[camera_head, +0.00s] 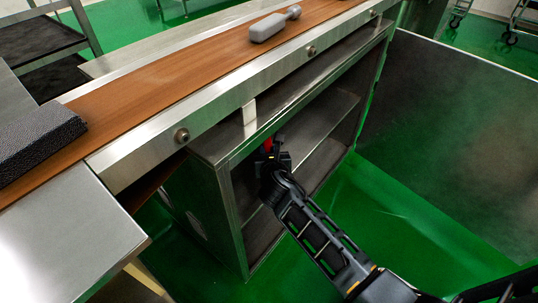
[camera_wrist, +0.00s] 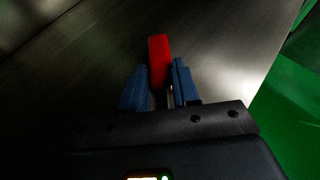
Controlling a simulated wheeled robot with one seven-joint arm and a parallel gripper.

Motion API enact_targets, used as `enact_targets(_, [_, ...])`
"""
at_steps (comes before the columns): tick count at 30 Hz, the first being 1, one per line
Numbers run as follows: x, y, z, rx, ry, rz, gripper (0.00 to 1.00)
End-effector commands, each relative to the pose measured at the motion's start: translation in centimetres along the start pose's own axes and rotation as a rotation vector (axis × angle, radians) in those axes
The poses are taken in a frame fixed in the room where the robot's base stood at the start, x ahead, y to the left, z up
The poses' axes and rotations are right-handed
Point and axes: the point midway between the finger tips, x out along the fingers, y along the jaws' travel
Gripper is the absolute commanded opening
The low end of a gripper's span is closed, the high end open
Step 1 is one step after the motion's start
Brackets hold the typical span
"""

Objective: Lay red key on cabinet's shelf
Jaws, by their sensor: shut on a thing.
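The red key (camera_wrist: 158,58) is held between the blue fingertips of my gripper (camera_wrist: 160,88), and its red part points away from the wrist. In the head view a small bit of the red key (camera_head: 267,145) shows at the end of my gripper (camera_head: 270,158). The gripper is shut on the key and reaches into the open front of the metal cabinet (camera_head: 222,190). The cabinet's shelf (camera_head: 325,118) is a grey metal plate. In the wrist view a grey metal surface (camera_wrist: 225,45) lies behind the key. I cannot tell whether the key touches it.
A brown conveyor belt (camera_head: 190,68) runs above the cabinet, with a grey handled object (camera_head: 274,25) on it. A dark textured block (camera_head: 38,140) lies at the left. A large grey panel (camera_head: 460,110) stands at the right. Green floor (camera_head: 390,215) is open before the cabinet.

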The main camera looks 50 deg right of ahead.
Motion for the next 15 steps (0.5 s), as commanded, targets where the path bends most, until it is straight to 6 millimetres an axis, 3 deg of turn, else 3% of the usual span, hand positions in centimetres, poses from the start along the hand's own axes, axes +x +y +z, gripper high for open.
enact_targets(8, [0.07, 0.01, -0.08, 0.000, -0.001, 0.000, 0.00])
enact_targets(9, [0.06, 0.00, -0.09, 0.000, -0.001, 0.000, 0.32])
enact_targets(15, [0.05, -0.01, -0.07, 0.000, -0.001, 0.000, 0.52])
